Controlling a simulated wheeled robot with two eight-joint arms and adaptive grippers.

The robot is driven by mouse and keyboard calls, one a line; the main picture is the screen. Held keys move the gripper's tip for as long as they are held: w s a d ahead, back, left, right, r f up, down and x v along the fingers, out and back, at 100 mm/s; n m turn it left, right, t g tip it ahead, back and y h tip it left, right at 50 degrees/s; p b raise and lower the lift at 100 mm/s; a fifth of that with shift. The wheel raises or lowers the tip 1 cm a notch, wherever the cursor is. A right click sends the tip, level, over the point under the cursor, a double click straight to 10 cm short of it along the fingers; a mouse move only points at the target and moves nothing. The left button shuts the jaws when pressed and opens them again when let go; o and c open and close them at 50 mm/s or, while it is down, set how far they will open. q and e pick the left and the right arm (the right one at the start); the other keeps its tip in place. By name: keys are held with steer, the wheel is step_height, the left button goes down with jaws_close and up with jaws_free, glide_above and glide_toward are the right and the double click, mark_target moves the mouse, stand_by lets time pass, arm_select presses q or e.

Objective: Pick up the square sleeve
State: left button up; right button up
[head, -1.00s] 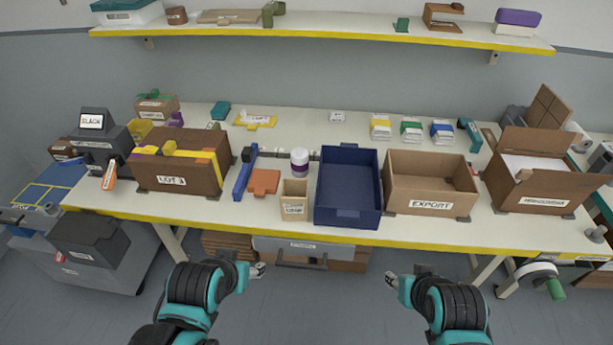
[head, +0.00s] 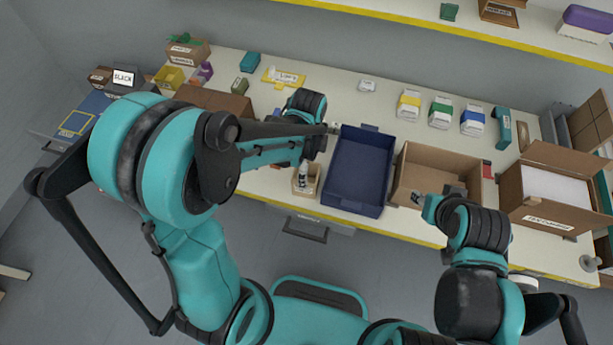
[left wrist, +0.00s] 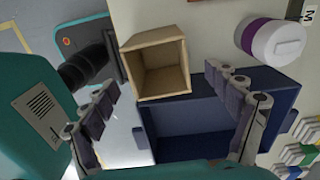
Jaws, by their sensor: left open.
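The square sleeve appears to be the small tan, open-topped square box in the head view (head: 308,186); it stands on the bench just left of the blue bin. It also shows in the left wrist view (left wrist: 157,66), with its hollow inside visible and apparently empty. My left gripper (head: 303,172) is over the box in the head view and hides part of it. In the left wrist view my left gripper (left wrist: 170,100) is open, its fingers spread wide, with nothing between the tips. My right gripper (head: 416,198) hangs near the front of the cardboard box; its jaws are too small to read.
The blue bin (head: 347,200) stands right beside the square box. An open cardboard box (head: 405,162) and a flapped carton (head: 545,212) stand further right. In the left wrist view a white jar with a purple band (left wrist: 272,40) lies close by. My left arm hides much of the left bench.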

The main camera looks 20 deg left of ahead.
arm_select(q)
steer(key=f+b, duration=0.2)
steer(key=f, duration=0.5)
steer(key=shift+a+f+b, duration=0.2)
steer(key=shift+b, duration=0.1)
steer(key=shift+s, duration=0.1)
steer(key=c, duration=1.3)
